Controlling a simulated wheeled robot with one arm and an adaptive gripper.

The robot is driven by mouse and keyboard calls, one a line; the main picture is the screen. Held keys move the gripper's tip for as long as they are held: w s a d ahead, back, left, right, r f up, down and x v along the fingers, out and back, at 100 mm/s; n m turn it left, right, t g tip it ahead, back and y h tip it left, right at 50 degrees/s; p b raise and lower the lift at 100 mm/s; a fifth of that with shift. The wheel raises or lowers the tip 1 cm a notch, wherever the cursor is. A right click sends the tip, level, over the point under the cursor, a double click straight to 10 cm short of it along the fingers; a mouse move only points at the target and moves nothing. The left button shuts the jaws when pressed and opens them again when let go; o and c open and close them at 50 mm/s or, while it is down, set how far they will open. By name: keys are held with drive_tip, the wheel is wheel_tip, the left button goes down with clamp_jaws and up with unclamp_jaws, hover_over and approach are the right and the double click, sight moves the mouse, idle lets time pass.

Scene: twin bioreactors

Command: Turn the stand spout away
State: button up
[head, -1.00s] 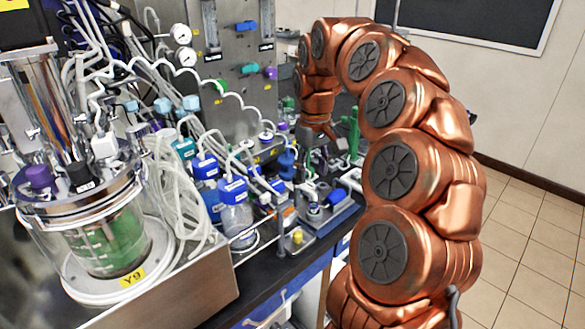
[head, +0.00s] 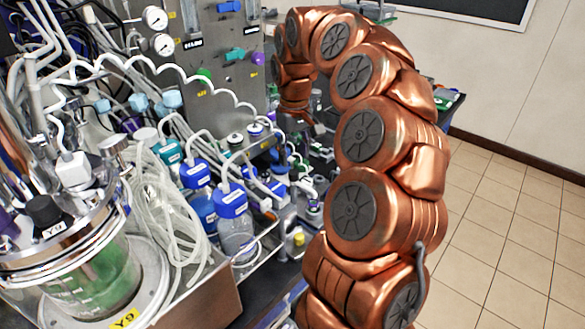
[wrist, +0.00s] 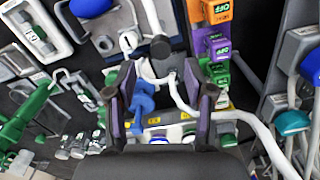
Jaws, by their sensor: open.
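My gripper (wrist: 158,108) is open, with one dark finger on each side of the wrist view. Between and just beyond the fingers are a thin white bent tube (wrist: 181,92) and a blue clamp-like piece (wrist: 143,101). The white tube may be the stand spout, but I cannot tell for sure. Neither finger clearly touches it. In the head view my gripper (head: 299,152) hangs low over the crowded bench behind the blue-capped bottles, and its fingertips are mostly hidden by clutter.
Orange, purple and green OFF tags (wrist: 219,40) stand close by on the right. A green stand (wrist: 25,112) is at left. In the head view, blue-capped bottles (head: 232,205) and a glass vessel (head: 92,275) crowd the bench. The tiled floor (head: 500,220) at right is clear.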

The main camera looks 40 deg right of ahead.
sight(293, 172)
drive_tip(key=shift+f+p, duration=0.45)
drive_tip(key=shift+f, duration=2.25)
drive_tip(key=shift+a, duration=0.1)
clamp_jaws()
